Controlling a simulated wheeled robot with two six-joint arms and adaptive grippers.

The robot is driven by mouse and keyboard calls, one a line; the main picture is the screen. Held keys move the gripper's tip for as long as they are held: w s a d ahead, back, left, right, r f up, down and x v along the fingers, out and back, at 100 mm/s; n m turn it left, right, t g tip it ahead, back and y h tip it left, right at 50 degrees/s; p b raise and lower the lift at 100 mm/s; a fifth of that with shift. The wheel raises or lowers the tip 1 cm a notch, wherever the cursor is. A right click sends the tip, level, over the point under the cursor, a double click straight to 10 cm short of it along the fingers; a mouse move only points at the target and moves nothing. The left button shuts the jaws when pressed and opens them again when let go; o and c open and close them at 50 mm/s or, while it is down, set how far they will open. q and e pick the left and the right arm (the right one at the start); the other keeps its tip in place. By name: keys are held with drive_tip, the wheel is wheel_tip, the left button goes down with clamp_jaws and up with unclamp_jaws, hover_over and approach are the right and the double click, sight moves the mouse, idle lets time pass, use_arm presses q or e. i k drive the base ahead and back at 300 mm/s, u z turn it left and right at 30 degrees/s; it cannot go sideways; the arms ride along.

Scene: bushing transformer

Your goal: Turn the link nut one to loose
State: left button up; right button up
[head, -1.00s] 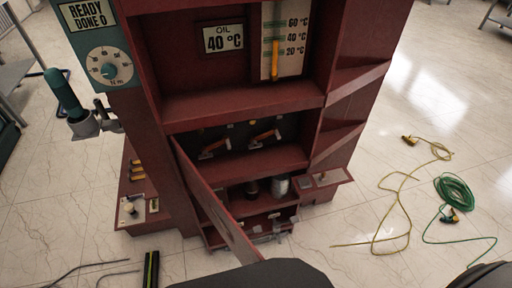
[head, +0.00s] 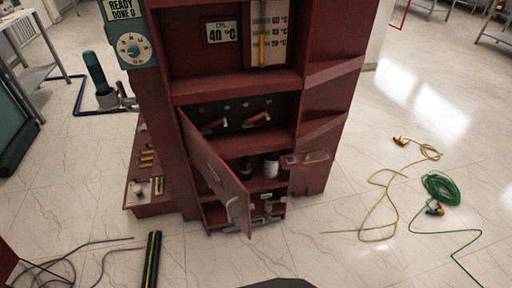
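The red transformer cabinet (head: 325,100) stands ahead of me in the head view. In its middle recess is a dark panel with two copper-coloured links, a left link (head: 214,125) and a right link (head: 257,118). Small nuts or studs sit on the panel by the links, too small to tell apart. I cannot tell which is link nut one. A red door (head: 215,175) with a pale handle hangs open at the lower left and covers part of the lower compartments. Neither of my grippers is in view.
A dial (head: 134,49) and a "READY DONE 0" display (head: 122,9) are at the cabinet's left. A teal-handled tool (head: 97,75) stands behind it. A yellow cable (head: 380,190) and green cable (head: 440,187) lie right. A black-and-yellow bar (head: 151,260) lies at front left.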

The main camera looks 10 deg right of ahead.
sight(251, 125)
drive_tip(key=k, duration=0.3)
drive_tip(key=z, duration=1.7)
drive_tip(key=i, duration=2.6)
drive_tip(key=u, duration=1.85)
